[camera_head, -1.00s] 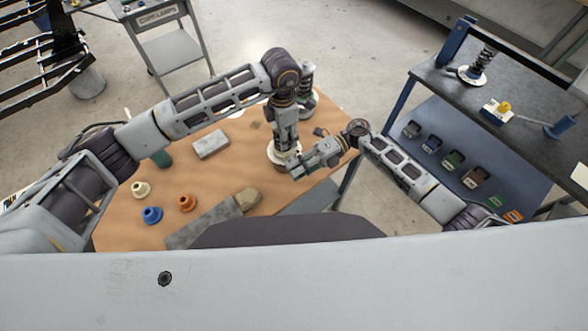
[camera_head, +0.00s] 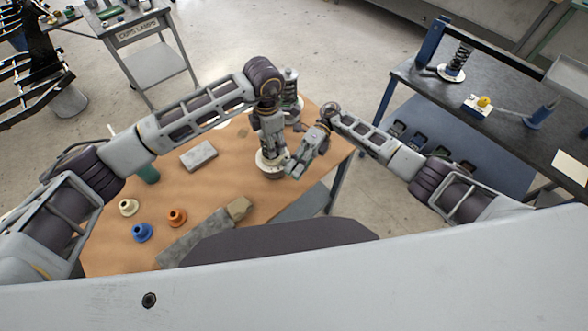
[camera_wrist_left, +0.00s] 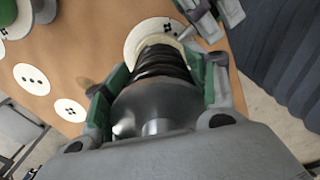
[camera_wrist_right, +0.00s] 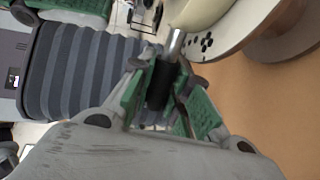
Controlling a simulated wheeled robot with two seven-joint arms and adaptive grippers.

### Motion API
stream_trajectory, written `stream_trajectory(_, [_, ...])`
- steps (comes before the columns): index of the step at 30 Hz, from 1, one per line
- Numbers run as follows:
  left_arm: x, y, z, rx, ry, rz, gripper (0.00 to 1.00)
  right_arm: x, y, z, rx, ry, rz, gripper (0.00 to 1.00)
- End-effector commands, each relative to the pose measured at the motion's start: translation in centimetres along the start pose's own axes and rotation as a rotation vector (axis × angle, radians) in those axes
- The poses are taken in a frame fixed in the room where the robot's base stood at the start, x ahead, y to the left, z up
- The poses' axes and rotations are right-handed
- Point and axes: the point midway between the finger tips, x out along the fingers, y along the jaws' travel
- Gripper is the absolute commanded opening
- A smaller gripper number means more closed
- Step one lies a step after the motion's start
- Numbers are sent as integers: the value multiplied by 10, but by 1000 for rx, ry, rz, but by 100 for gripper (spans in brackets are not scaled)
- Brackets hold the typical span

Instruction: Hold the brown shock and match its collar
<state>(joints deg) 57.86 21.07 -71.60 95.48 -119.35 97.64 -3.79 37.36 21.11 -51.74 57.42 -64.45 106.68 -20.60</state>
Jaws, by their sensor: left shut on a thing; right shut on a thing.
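My left gripper (camera_head: 270,146) is shut around a dark shock with black coils (camera_wrist_left: 158,68), which looks black or grey rather than brown. It stands over a white disc (camera_wrist_left: 146,32) on the table, with dark marks at its rim. A cream collar (camera_wrist_right: 195,12) sits at the shock's disc end. My right gripper (camera_head: 292,170) is beside the disc, shut on a black-handled piece with a metal tip (camera_wrist_right: 160,82). The tip appears to meet the cream collar; whether it is seated cannot be told. Loose cream (camera_head: 129,207), orange (camera_head: 177,217) and blue (camera_head: 142,232) collars lie on the table's left.
A grey block (camera_head: 198,156) and a long grey piece (camera_head: 195,236) lie on the brown table (camera_head: 110,248). Several marked white discs (camera_wrist_left: 70,110) show in the left wrist view. A dark bench (camera_head: 420,76) stands right, holding another spring shock (camera_head: 458,62).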

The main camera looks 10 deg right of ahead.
Motion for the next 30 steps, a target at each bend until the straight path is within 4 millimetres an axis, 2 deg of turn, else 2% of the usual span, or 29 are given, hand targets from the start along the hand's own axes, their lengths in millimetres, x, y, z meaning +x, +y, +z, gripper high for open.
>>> stream_trajectory(16, [0, 0, 1, 1, -3, 0, 28, 0, -3, -1, 4, 19, -2, 0])
stream_trajectory(17, [0, 0, 1, 1, -3, 0, 28, 0, -3, -1, 4, 19, -2, 22])
stream_trajectory(21, [0, 0, 1, 0, -3, 0, 28, 0, -2, -1, 2, 18, -1, 40])
stream_trajectory(30, [0, 0, 1, 0, -2, 1, 28, -1, -1, 0, -1, 17, 0, 41])
